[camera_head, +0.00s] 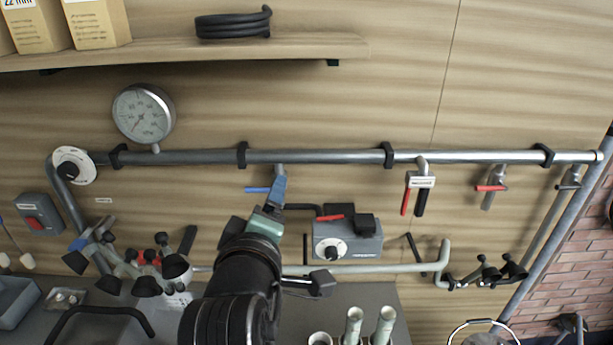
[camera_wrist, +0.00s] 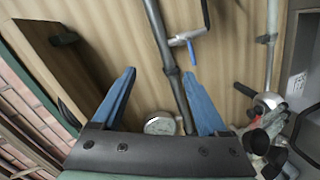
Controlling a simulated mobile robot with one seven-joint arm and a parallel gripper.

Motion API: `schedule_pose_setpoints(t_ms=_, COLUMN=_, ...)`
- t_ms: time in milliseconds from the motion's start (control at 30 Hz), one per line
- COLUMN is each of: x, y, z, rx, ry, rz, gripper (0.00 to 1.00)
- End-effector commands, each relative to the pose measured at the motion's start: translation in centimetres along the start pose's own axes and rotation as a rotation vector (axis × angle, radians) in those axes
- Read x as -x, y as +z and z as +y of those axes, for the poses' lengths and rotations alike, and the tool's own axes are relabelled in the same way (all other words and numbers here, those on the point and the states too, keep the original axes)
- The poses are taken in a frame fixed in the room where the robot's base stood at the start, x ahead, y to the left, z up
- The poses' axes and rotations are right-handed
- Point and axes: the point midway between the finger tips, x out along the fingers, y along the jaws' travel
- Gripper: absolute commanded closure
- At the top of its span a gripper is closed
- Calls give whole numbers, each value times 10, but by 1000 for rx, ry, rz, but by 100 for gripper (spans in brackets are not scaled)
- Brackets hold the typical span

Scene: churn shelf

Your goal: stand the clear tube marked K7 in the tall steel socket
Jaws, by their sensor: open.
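Two pale, clear-looking tubes stand upright at the bottom edge in the head view, a left one (camera_head: 353,325) and a right one (camera_head: 384,325). No K7 mark can be read on either, and their lower ends are cut off. I cannot pick out a tall steel socket with certainty in either view. My gripper (camera_head: 278,188) is raised in front of the wall, beyond and left of the tubes. In the wrist view my gripper (camera_wrist: 159,74) has its blue fingers spread wide with nothing between them, facing the panel.
A steel pipe (camera_head: 320,157) with valves crosses the wall; a gauge (camera_head: 143,113) sits above it. A grey control box (camera_head: 347,240) is right of my gripper. Black-knobbed fittings (camera_head: 172,265) crowd the left. A shelf (camera_head: 180,50) overhangs. A pale round rim (camera_head: 320,338) is beside the tubes.

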Motion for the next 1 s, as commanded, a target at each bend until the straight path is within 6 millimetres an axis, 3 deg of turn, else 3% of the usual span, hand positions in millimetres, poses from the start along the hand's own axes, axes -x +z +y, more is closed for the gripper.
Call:
schedule_pose_setpoints(t_ms=33, x=16, y=-12, z=54, rx=-166, ry=123, rz=76, gripper=24)
schedule_pose_setpoints(t_ms=100, x=46, y=-27, z=117, rx=-388, ry=264, rz=207, gripper=24)
schedule_pose_setpoints(t_ms=200, x=100, y=-42, z=192, rx=-659, ry=417, rz=421, gripper=24)
schedule_pose_setpoints(t_ms=333, x=170, y=-52, z=254, rx=-899, ry=527, rz=688, gripper=24)
schedule_pose_setpoints(t_ms=400, x=198, y=-55, z=272, rx=-977, ry=551, rz=796, gripper=24)
schedule_pose_setpoints(t_ms=533, x=226, y=-57, z=288, rx=-1050, ry=565, rz=906, gripper=24)
schedule_pose_setpoints(t_ms=933, x=228, y=-57, z=288, rx=-1062, ry=564, rz=920, gripper=24)
schedule_pose_setpoints(t_ms=1000, x=226, y=-53, z=277, rx=-1062, ry=563, rz=920, gripper=24)
